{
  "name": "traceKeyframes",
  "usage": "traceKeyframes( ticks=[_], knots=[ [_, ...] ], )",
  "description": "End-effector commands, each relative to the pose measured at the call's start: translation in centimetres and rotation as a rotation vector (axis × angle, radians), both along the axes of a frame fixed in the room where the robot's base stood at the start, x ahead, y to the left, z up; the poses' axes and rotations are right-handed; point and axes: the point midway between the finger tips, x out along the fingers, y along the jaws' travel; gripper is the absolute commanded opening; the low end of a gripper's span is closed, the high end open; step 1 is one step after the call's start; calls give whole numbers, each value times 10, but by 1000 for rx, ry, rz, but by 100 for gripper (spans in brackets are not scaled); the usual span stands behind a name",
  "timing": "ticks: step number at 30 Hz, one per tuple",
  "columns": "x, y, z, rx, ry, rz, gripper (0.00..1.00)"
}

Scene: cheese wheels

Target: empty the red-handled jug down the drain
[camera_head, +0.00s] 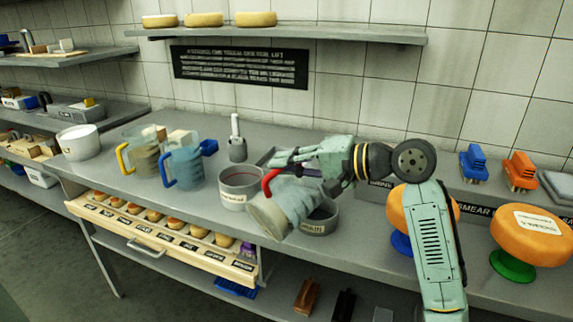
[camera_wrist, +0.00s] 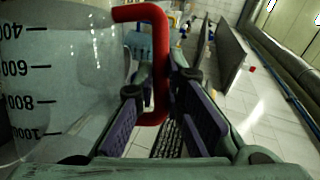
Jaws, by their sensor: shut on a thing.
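The red-handled jug (camera_head: 292,200) is clear and tilted well over in the head view, held above the counter. Its red handle (camera_wrist: 160,60) lies between the fingers of my gripper (camera_wrist: 163,100), which is shut on it. The jug wall (camera_wrist: 60,80) with its volume marks fills the left of the wrist view. I cannot tell whether liquid is left in the jug.
A labelled grey pot (camera_head: 238,195) stands close left of the jug. Blue-handled (camera_head: 185,168) and yellow-handled (camera_head: 140,160) jugs and a white pot (camera_head: 80,142) are farther left. Orange cheese wheels (camera_head: 530,238) stand on the right. A drawer of small cheeses (camera_head: 160,238) is open in front.

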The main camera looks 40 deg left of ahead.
Motion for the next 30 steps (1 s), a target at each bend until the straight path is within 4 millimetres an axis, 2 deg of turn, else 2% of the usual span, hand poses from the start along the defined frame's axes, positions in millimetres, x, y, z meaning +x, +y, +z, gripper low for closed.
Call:
traceKeyframes(
  ticks=[30],
  knots=[
    [9,-2,5,11,59,0,0]
  ],
)
